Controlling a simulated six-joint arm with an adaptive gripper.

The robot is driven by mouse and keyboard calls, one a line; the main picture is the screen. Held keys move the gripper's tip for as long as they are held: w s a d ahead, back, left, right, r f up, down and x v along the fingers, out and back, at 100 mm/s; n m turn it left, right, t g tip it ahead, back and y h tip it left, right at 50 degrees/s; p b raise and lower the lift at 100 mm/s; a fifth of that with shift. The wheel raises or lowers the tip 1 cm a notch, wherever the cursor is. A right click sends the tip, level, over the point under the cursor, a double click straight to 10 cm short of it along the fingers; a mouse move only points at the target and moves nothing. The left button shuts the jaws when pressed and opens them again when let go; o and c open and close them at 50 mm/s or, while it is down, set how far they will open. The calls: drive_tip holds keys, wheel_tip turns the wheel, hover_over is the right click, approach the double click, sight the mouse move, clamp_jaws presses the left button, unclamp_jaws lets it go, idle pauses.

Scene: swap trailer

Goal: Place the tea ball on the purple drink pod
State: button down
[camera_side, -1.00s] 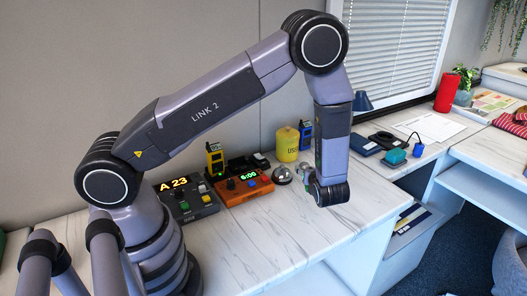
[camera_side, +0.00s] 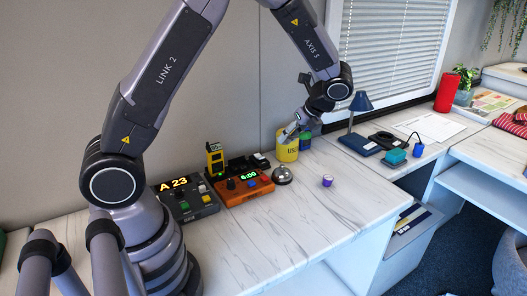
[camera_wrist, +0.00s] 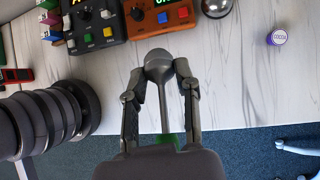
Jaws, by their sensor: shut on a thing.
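The tea ball (camera_wrist: 158,64) is a grey metal ball with a stem, seen in the wrist view between my fingers. My gripper (camera_wrist: 160,78) is shut on it. In the side view my gripper (camera_side: 291,132) is small, in front of the yellow canister, and the tea ball cannot be made out clearly there. The purple drink pod (camera_side: 327,181) stands alone on the white marbled desk, right of the silver bell. In the wrist view the pod (camera_wrist: 278,37) shows a round lid reading COCOA, up and right of the tea ball and apart from it.
A silver bell (camera_side: 282,175), an orange timer box (camera_side: 245,188) and a grey control box (camera_side: 190,201) stand left of the pod. A yellow canister (camera_side: 287,150) and a blue lamp (camera_side: 360,125) are behind. The desk around the pod is clear.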

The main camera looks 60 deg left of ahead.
drive_tip(key=shift+s+a+f+n+g+h, duration=0.1)
drive_tip(key=shift+f+n+g+h, duration=0.1)
drive_tip(key=shift+n+h, duration=0.35)
drive_tip(key=shift+s+f+n+g+h, duration=0.1)
drive_tip(key=shift+f+n+g+h, duration=0.1)
drive_tip(key=shift+n+h, duration=0.35)
drive_tip(key=shift+f+n+h, duration=0.15)
drive_tip(key=shift+n+h, duration=0.45)
drive_tip(key=shift+n, duration=0.6)
drive_tip(key=shift+w+d+n+h, duration=0.1)
drive_tip(key=shift+d+n+h, duration=0.1)
drive_tip(key=shift+n+h, duration=0.85)
drive_tip(key=w+a+r+n+t, duration=0.3)
drive_tip(key=w+r+n+t, duration=0.3)
drive_tip(key=n, duration=0.8)
drive_tip(key=t, duration=0.2)
hover_over(327, 178)
wheel_tip(327, 178, down, 22)
drive_tip(key=shift+s+d+r, duration=0.15)
drive_tip(key=shift+f, duration=1.7)
